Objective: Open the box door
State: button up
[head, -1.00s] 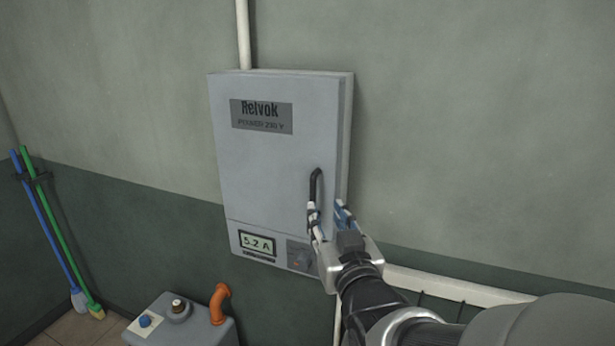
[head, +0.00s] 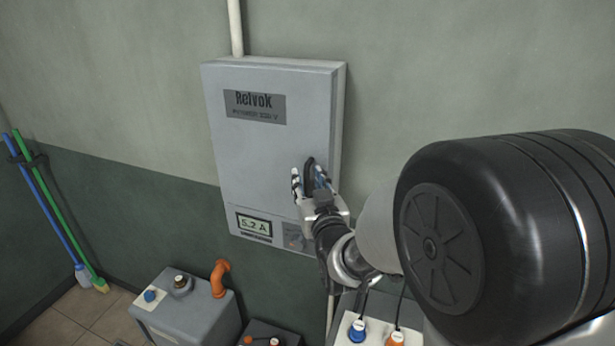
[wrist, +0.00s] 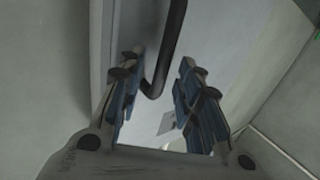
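The grey box (head: 255,150) hangs on the wall in the head view, its door closed, with a "Relvok" label and a "5.2 A" display. Its black bar handle (head: 309,164) is at the right of the door, partly hidden by my gripper. My gripper (head: 311,180) is at the handle with its fingers spread on either side of it. In the wrist view, the handle (wrist: 166,60) comes down between the two open blue-padded fingers (wrist: 158,100), nearer the left finger. A gap shows on the right finger's side. Whether the left finger touches the handle I cannot tell.
Below the box stand a grey unit (head: 190,315) with an orange pipe (head: 219,277) and another unit with a blue plug (head: 357,331) and an orange plug (head: 395,339). A blue and a green broom (head: 60,210) lean at the left. The wall right of the box is clear.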

jog(key=shift+w, duration=0.2)
jog(key=shift+c, duration=0.2)
grip_shut()
jog(key=shift+r, duration=0.1)
dwell(0.4)
